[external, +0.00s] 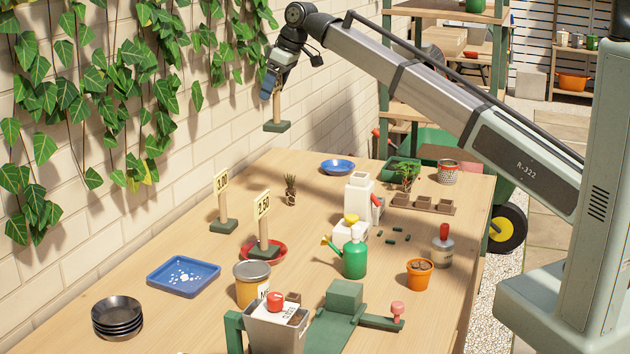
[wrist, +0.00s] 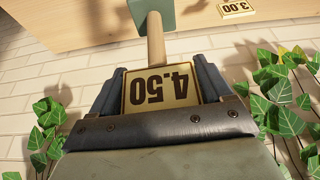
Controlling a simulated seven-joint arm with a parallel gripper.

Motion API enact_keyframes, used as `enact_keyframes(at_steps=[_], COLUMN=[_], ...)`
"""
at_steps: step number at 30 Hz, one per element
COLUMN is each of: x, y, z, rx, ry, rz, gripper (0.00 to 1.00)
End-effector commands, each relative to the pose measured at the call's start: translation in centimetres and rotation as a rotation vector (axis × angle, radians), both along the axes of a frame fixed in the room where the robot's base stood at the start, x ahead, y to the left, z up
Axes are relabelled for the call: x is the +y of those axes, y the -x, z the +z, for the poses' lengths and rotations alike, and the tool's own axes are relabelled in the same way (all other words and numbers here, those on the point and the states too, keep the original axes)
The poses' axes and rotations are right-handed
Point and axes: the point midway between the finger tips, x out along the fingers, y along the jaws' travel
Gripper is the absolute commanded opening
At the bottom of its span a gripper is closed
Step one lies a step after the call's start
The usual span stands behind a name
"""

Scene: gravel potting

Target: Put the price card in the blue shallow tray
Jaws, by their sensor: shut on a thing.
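My gripper (external: 271,84) is high over the far left of the table, next to the wall, and shut on a price card. The held card (wrist: 161,91) reads 4.50, upside down in the wrist view, between the two fingers. Its wooden post (external: 277,107) hangs below the gripper, ending in a green base (external: 276,126) clear of the table. The blue shallow tray (external: 160,281) lies flat at the left table edge, with white bits in its middle. Two other price cards stand on the table: one near the wall (external: 221,182), one at the red dish (external: 262,205).
A round blue dish (external: 338,162) and a small potted plant (external: 290,190) are at the back. Black saucers (external: 117,312) are stacked in front of the tray. A lidded jar (external: 252,285) and a green watering can (external: 354,260) stand right of it.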

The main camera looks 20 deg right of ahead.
Motion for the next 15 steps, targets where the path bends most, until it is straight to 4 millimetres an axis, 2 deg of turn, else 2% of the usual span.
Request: enact_keyframes(at_steps=[1,3,11,15], x=[2.1,4.6,13.3,17.8], y=[1.0,2.4,8.0,11.5], z=[0.0,0.0,0.0,0.0], rx=[-0.001,0.000,0.000,-0.001], ry=[-0.001,0.000,-0.001,0.000], rz=[0.021,0.044,0.128,0.172], gripper=[0.19,0.19,0.19,0.19])
